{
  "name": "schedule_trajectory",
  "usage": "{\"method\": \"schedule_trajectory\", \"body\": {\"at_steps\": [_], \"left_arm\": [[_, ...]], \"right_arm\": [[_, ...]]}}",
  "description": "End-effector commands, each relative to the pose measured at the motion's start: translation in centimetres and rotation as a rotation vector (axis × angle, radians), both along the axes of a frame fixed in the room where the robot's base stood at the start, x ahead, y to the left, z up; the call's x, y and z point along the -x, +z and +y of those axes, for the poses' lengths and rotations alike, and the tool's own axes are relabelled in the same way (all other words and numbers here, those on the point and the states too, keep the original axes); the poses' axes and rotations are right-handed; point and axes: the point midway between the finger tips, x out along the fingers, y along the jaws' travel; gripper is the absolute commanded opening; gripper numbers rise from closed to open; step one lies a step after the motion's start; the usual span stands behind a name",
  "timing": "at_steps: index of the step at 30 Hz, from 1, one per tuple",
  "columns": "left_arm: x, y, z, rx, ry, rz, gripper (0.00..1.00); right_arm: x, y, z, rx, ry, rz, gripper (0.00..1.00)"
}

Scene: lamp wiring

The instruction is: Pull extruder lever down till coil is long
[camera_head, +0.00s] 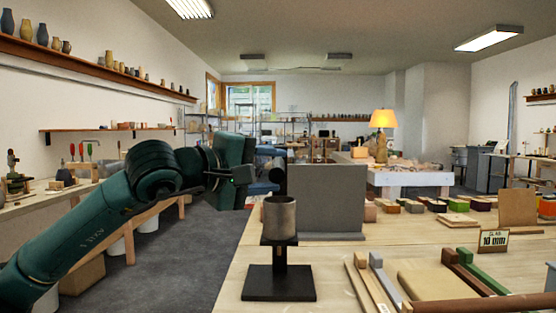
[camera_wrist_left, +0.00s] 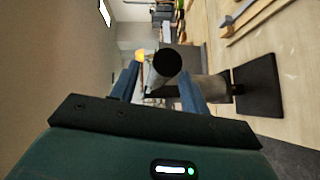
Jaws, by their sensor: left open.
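The extruder stands near the table's front left edge, with a grey cylinder (camera_head: 279,217) on a black post and square base (camera_head: 279,283). In the left wrist view its cylinder (camera_wrist_left: 212,88) and base (camera_wrist_left: 258,90) lie to the right. A dark round end (camera_wrist_left: 167,63), which looks like the lever's grip, shows between the spread fingers of my left gripper (camera_wrist_left: 158,82). In the head view my left gripper (camera_head: 268,172) is above and slightly left of the cylinder. It is open; I cannot tell whether it touches the lever. No coil is visible. My right gripper is out of view.
A grey upright panel (camera_head: 327,198) stands just behind the extruder. Wooden strips and bars (camera_head: 370,283) lie to its right, near a "10 mm" sign (camera_head: 493,240). A lit lamp (camera_head: 383,120) is farther back. Grey floor (camera_head: 190,260) is open left of the table.

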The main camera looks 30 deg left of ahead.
Motion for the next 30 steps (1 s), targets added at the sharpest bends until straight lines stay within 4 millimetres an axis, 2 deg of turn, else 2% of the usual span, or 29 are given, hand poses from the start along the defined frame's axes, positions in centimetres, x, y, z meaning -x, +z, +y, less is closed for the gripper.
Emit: {"method": "schedule_trajectory", "body": {"at_steps": [6,16,30], "left_arm": [[-1.9,-0.1,-0.4,0.001,0.0,-0.001,0.46],[-2.2,-0.2,-0.5,0.0,0.001,-0.001,0.45],[-2.2,-0.2,-0.5,0.0,0.001,-0.001,0.07]], "right_arm": [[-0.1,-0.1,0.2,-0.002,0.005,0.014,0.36],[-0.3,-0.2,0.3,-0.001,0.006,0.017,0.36],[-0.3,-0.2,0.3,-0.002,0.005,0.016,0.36]]}}
